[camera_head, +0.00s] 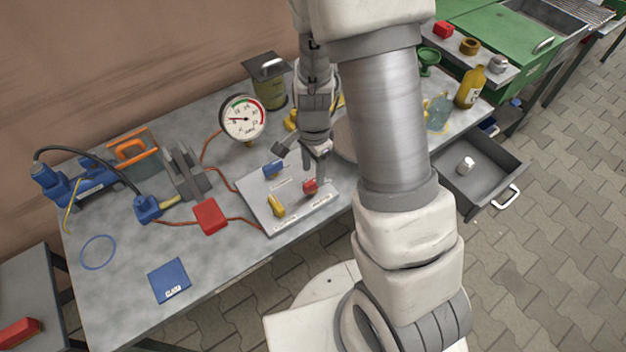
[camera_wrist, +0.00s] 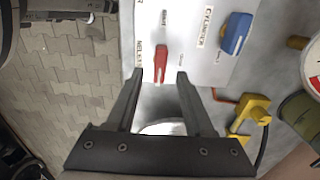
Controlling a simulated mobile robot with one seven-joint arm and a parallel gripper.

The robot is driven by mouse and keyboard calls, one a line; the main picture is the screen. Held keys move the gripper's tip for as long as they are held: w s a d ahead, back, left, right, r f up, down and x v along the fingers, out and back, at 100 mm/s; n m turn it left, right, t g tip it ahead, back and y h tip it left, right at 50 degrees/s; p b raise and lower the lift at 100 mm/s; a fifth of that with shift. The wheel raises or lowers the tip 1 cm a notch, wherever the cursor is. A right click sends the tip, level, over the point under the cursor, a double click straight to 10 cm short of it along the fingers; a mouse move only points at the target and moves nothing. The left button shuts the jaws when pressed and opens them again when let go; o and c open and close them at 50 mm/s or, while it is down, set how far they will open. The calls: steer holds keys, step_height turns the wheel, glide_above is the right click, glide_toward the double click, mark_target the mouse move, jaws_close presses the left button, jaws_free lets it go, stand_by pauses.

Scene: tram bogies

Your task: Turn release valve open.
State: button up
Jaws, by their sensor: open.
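The light grey valve panel (camera_head: 290,208) lies on the workbench and carries red, yellow and blue handles. The red release valve handle (camera_head: 310,186) is at its right; in the wrist view the red handle (camera_wrist: 161,62) has the label RELEASE beside it. The yellow handle (camera_head: 276,205) is at the front left and the blue handle (camera_head: 272,169) at the back, labelled CYLINDER in the wrist view (camera_wrist: 236,34). My gripper (camera_wrist: 161,76) is open, its fingertips either side of the near end of the red handle in the picture. Contact and height above it cannot be told.
A round pressure gauge (camera_head: 243,117) stands behind the panel, joined by red hoses. A red block (camera_head: 211,216) sits left of the panel. Bottles (camera_head: 470,88) and an open drawer (camera_head: 482,172) are at the right. The front left bench is mostly clear around a blue card (camera_head: 169,280).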

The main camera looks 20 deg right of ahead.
mark_target(313, 181)
steer(key=shift+f, duration=1.95)
steer(key=shift+c, duration=0.3)
jaws_close()
